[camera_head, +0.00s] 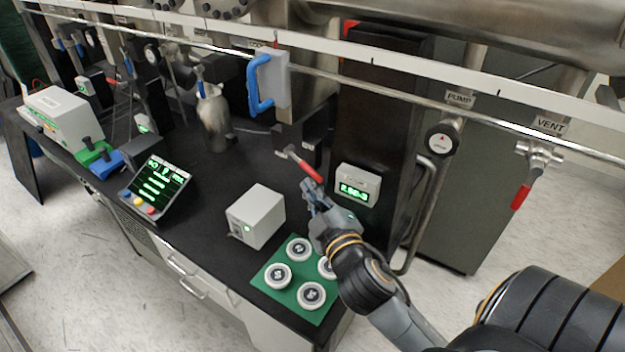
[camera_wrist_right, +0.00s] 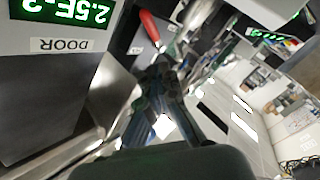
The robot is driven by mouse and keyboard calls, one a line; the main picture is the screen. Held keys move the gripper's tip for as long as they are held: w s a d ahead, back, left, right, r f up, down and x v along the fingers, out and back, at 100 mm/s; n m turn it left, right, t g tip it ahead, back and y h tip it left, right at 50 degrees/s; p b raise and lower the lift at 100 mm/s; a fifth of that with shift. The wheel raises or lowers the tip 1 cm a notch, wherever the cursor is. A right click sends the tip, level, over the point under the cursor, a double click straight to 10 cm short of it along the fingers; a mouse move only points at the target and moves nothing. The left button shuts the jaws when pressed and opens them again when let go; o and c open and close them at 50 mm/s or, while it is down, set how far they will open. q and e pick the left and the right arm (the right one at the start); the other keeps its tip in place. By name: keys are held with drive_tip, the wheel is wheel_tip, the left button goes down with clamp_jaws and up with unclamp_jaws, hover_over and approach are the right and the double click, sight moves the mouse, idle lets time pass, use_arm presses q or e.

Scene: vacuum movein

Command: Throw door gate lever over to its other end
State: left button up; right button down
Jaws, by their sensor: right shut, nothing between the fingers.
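The door gate lever (camera_head: 305,167) has a red grip on a metal arm and sticks out from the black housing below the blue-handled door. Its red grip (camera_wrist_right: 150,25) also shows at the top of the right wrist view, just beyond my fingertips. My right gripper (camera_head: 309,186) is just below the grip's lower right end; its fingers (camera_wrist_right: 158,75) are shut with nothing between them. Whether they touch the lever cannot be told. A DOOR label (camera_wrist_right: 59,45) sits by the green-digit gauge (camera_head: 357,186), right of the lever. My left gripper is out of view.
A white box (camera_head: 256,216) and a green mat (camera_head: 275,294) with several round white pieces lie near my right arm. A blue door handle (camera_head: 259,84) is above the lever. A tilted control panel (camera_head: 158,186) stands left. A red-handled VENT valve (camera_head: 521,197) hangs at right.

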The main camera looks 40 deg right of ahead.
sight(306, 169)
drive_tip(key=shift+w+d+f+p, duration=0.15)
drive_tip(key=shift+w+d+f, duration=0.15)
drive_tip(key=shift+w+d, duration=0.35)
drive_tip(key=shift+w+d+f+p, duration=0.1)
drive_tip(key=shift+w+d+f, duration=0.3)
drive_tip(key=shift+w, duration=0.3)
drive_tip(key=shift+w+d+f+p, duration=0.15)
drive_tip(key=shift+w+d+f, duration=0.1)
drive_tip(key=shift+w+d, duration=0.4)
drive_tip(key=shift+a, duration=0.15)
drive_tip(key=w+a+f+m+t+h+b, duration=0.1)
drive_tip(key=f+b, duration=0.5)
drive_tip(key=b, duration=0.9)
drive_tip(key=shift+w+a+m+t, duration=0.45)
drive_tip(key=shift+w+m+t, duration=0.6)
drive_tip(key=shift+w, duration=0.8)
